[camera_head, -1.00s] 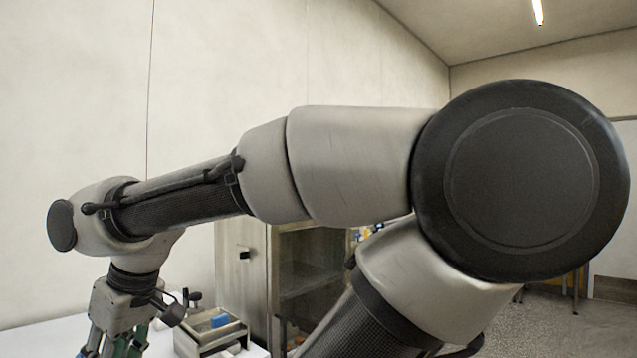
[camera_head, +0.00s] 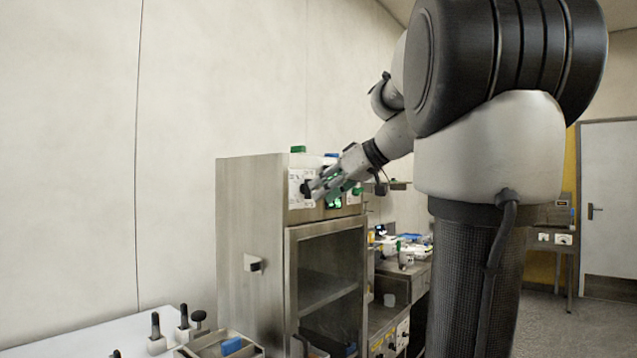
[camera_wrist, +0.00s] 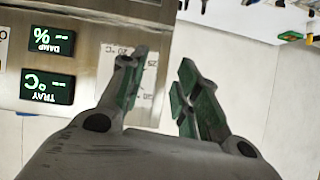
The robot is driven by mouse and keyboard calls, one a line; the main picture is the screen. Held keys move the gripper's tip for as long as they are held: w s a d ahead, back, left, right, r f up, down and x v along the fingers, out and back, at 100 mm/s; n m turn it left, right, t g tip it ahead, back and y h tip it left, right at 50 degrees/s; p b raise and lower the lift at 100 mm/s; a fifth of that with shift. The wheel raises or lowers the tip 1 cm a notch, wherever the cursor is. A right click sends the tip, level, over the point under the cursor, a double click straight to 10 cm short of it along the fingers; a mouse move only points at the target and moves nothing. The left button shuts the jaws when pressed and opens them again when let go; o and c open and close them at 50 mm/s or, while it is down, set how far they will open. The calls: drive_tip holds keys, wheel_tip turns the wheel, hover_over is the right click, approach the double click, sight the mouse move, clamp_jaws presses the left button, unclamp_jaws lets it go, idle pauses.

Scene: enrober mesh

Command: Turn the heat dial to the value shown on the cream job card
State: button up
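The heat dial's white scale plate (camera_head: 295,178) is on the upper front panel of a steel cabinet. In the wrist view the plate (camera_wrist: 108,48) appears upside down, with "20 °C" and "25" legible. A dark knob (camera_head: 306,188) shows on the plate in the head view; in the wrist view my left-hand finger covers that area. My gripper (camera_head: 317,188) is in front of the panel, close to the knob; contact cannot be told. In the wrist view my gripper's (camera_wrist: 164,62) green-padded fingers are apart with nothing visible between them. I cannot make out the cream job card.
Green-lit "TRAY °C" (camera_wrist: 47,87) and "DAMP %" (camera_wrist: 51,40) displays sit beside the dial; their digits are unclear. The steel cabinet (camera_head: 250,215) has an open-looking lower bay. A white worktop (camera_head: 110,335) with black-handled items and a tray (camera_head: 205,342) lies at front left.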

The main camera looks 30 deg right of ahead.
drive_tip(key=t, duration=0.1)
approach(307, 189)
drive_tip(key=r+x, duration=0.1)
drive_tip(key=x, duration=0.6)
drive_tip(key=shift+w+d+n+t, duration=0.25)
drive_tip(key=shift+w+n+t, duration=0.05)
drive_tip(key=shift+w+n, duration=0.1)
drive_tip(key=shift+c, duration=0.2)
clamp_jaws()
